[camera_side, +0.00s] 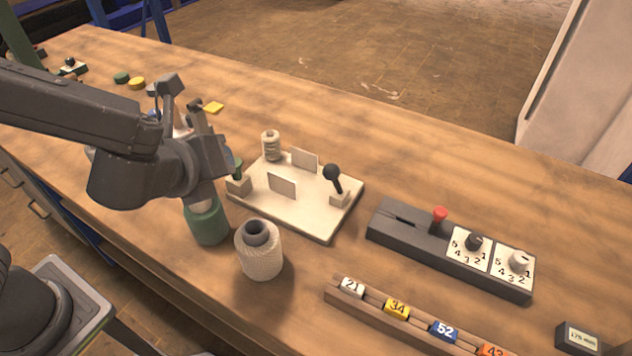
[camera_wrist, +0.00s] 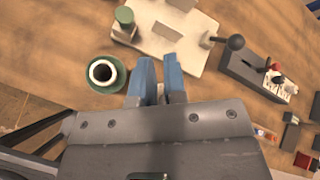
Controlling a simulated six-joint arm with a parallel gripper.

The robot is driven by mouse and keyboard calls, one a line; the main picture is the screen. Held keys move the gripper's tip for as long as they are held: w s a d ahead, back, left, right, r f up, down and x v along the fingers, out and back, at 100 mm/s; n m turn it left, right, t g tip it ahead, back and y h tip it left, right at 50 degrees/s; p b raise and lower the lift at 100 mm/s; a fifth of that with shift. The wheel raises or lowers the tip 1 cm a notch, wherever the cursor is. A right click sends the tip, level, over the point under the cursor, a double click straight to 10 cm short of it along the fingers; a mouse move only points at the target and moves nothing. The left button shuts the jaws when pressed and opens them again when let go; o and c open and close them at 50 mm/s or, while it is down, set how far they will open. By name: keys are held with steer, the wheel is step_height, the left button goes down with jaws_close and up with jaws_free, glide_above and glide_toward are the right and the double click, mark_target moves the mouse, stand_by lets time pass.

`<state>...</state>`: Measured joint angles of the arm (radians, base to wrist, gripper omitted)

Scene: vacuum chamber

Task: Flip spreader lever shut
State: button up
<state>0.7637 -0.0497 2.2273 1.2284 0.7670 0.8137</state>
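The spreader lever (camera_side: 333,174) is a black rod with a ball knob, rising from a small block near the right end of a cream board (camera_side: 320,221). It leans slightly toward the left in the side view, and its knob (camera_wrist: 235,42) shows right of my fingers in the wrist view. Two thin upright plates stand on the board. My gripper's blue fingers (camera_wrist: 160,78) are parted by a narrow gap with nothing between them. They are apart from the lever. In the side view the arm's wrist stands left of the board and the fingertips are mostly hidden.
A green cylinder (camera_side: 207,222) and a white spool (camera_side: 260,251) stand in front of the board. A green-topped post (camera_side: 238,176) is at its left end. A dark control box (camera_side: 403,236) with a red knob lies to the right, beyond a numbered rack (camera_side: 372,310).

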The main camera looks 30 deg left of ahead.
steer(key=d+m+h, duration=0.1)
steer(key=d+m, duration=0.2)
steer(key=d+f+m+t+h, duration=0.1)
steer(key=d+m, duration=0.2)
steer(key=d, duration=0.1)
steer(key=d+f+m+h, duration=0.1)
steer(key=d+m, duration=0.2)
steer(key=m, duration=0.1)
steer(key=shift+d+f+t+h, duration=0.15)
steer(key=shift+d+t+h, duration=0.15)
jaws_close()
glide_toward(336, 180)
steer(key=x, duration=0.4)
steer(key=shift+a, duration=0.2)
